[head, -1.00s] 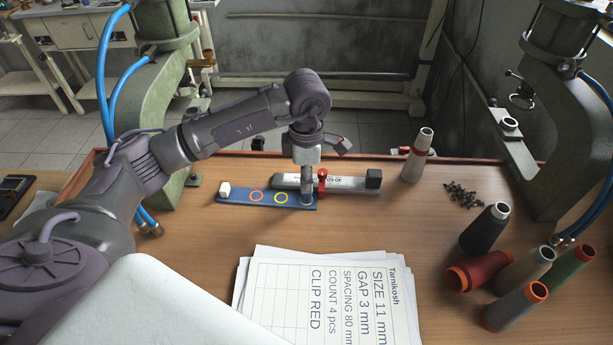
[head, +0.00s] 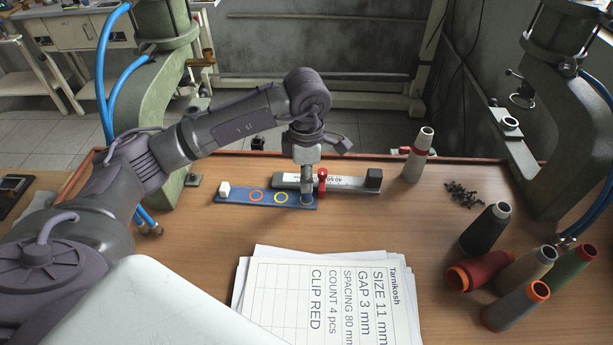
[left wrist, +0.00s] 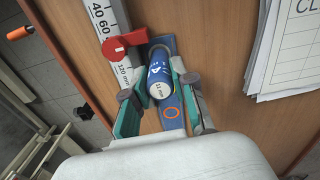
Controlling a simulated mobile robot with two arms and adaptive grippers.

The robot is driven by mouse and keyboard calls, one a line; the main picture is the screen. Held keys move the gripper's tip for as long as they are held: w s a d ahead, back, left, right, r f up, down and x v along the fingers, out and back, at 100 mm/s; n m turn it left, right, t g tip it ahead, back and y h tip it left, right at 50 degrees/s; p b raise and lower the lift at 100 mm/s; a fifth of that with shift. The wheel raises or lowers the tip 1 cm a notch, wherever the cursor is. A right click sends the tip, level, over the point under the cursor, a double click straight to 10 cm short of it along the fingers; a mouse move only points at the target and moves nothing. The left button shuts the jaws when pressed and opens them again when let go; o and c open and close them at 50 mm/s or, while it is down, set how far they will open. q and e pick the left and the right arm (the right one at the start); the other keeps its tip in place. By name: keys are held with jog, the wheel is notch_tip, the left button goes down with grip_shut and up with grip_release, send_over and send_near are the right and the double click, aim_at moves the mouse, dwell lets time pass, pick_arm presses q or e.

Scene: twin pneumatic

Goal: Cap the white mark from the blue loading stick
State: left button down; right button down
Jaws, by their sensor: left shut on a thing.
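My left gripper (head: 307,178) is shut on a blue stick (left wrist: 160,74) with a white end marked 11 mm, the blue loading stick. The stick is upright over the right end of a flat blue strip (head: 238,195); whether it touches the strip I cannot tell. The white mark is not visible; the stick and gripper cover the strip's right end. My right gripper is out of view.
A ruler bar (head: 345,183) with a red slider (head: 322,180) lies close behind the strip. Printed sheets (head: 330,300) lie in front. Several thread cones, a red one (head: 472,275) lying down, and small dark pieces (head: 462,195) are at right. Green presses flank the table.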

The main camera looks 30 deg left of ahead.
pick_arm(q)
jog(key=shift+f, duration=0.1)
jog(key=shift+r+p, duration=0.45)
jog(key=shift+r, duration=0.35)
jog(key=shift+r+p, duration=1.05)
jog(key=shift+r, duration=1.2)
